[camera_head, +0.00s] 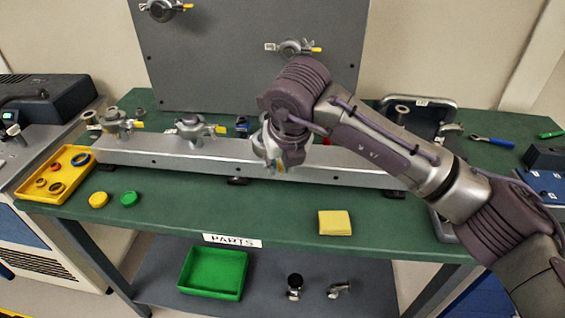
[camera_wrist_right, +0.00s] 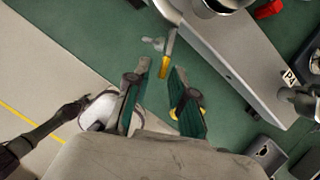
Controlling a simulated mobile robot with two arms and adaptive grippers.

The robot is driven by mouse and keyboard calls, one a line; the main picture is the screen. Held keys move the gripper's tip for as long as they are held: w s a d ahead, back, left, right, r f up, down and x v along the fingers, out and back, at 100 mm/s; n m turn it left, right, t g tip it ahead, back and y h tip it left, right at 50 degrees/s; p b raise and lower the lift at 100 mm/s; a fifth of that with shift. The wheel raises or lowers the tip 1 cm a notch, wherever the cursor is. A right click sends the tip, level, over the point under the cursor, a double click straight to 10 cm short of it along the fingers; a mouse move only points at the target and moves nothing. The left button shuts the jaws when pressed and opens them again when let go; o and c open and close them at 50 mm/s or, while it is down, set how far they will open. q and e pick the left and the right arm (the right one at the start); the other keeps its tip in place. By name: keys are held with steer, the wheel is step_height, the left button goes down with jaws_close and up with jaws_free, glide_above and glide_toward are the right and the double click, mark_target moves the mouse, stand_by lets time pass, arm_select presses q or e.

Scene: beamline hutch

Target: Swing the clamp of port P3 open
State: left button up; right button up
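The silver manifold bar (camera_head: 205,158) runs along the green bench and carries clamped ports. My right gripper (camera_head: 277,167) points down over the bar's middle and hides most of the port there, probably P3. In the right wrist view, my right gripper (camera_wrist_right: 160,75) is open. A yellow-tipped clamp lever (camera_wrist_right: 165,67) lies just ahead of and partly between its fingertips; contact cannot be told. A wing nut (camera_wrist_right: 152,43) sits beside the lever, and the clamp body is cut off at the top edge. A P4 label (camera_wrist_right: 290,77) shows on the bar to the right.
Two other clamped ports (camera_head: 115,124) (camera_head: 190,129) stand left on the bar. A yellow tray (camera_head: 58,190) with rings, yellow and green caps (camera_head: 98,200) and a yellow sponge (camera_head: 335,223) lie on the bench. A grey panel (camera_head: 225,60) stands behind. The bench front is mostly clear.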

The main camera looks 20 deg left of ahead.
arm_select(q)
steer(key=shift+s+a, duration=0.15)
steer(key=shift+a, duration=0.15)
steer(key=shift+d, duration=0.25)
arm_select(e)
steer(key=v, duration=1.2)
steer(key=shift+a, duration=0.1)
